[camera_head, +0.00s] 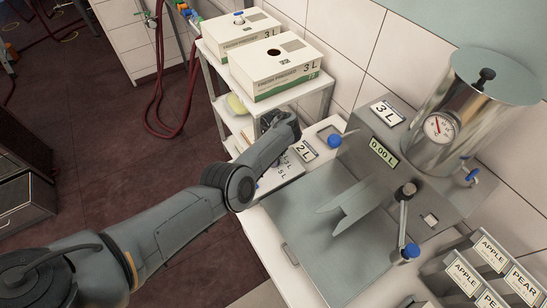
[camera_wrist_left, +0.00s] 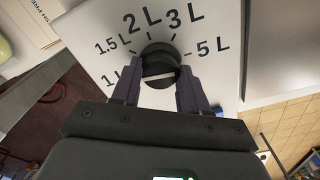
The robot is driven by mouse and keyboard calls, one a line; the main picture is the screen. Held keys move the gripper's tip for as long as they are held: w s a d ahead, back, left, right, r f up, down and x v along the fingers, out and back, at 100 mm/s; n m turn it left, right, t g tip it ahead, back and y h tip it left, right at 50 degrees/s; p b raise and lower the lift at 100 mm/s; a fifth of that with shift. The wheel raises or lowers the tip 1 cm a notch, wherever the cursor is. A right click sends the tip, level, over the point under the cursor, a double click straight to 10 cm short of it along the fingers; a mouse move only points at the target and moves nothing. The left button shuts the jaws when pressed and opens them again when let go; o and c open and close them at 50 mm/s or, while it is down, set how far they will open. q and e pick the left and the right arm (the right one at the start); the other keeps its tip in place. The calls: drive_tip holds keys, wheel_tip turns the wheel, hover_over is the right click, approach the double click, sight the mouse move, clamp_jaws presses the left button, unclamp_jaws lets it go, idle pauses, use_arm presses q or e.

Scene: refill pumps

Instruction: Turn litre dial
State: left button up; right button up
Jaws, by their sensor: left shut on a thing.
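The litre dial (camera_wrist_left: 158,60) is a round black knob on a white plate (camera_wrist_left: 222,75). Labels 1, 1.5, 2, 3 and 5 L curve around it, with 2 L and 3 L above it in the left wrist view. My left gripper (camera_wrist_left: 158,85) is shut on the knob, one finger at each side. A pale line crosses the knob nearly level; I cannot tell which label it marks. In the head view my left arm hides the dial, and part of the labelled plate (camera_head: 283,174) shows beside it. My right gripper is not in view.
The filling machine has a steel tank (camera_head: 447,130), a display (camera_head: 383,153) reading 0.00 L and a 3 L card (camera_head: 387,113). Boxes (camera_head: 274,66) stand on a shelf behind. APPLE and PEAR cards (camera_head: 490,252) are at right.

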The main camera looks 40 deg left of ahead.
use_arm(q)
drive_tip(key=shift+f+n+b, duration=0.1)
drive_tip(key=shift+n+b, duration=0.25)
drive_tip(key=shift+n, duration=0.45)
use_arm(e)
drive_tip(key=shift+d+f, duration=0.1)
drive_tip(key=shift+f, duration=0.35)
use_arm(q)
drive_tip(key=o, duration=1.1)
drive_tip(key=shift+c, duration=0.2)
use_arm(e)
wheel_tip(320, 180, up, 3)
drive_tip(key=p, duration=0.3)
use_arm(q)
wheel_tip(320, 180, up, 11)
drive_tip(key=shift+p, duration=0.35)
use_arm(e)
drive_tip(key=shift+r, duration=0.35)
use_arm(q)
drive_tip(key=shift+a+f, duration=0.1)
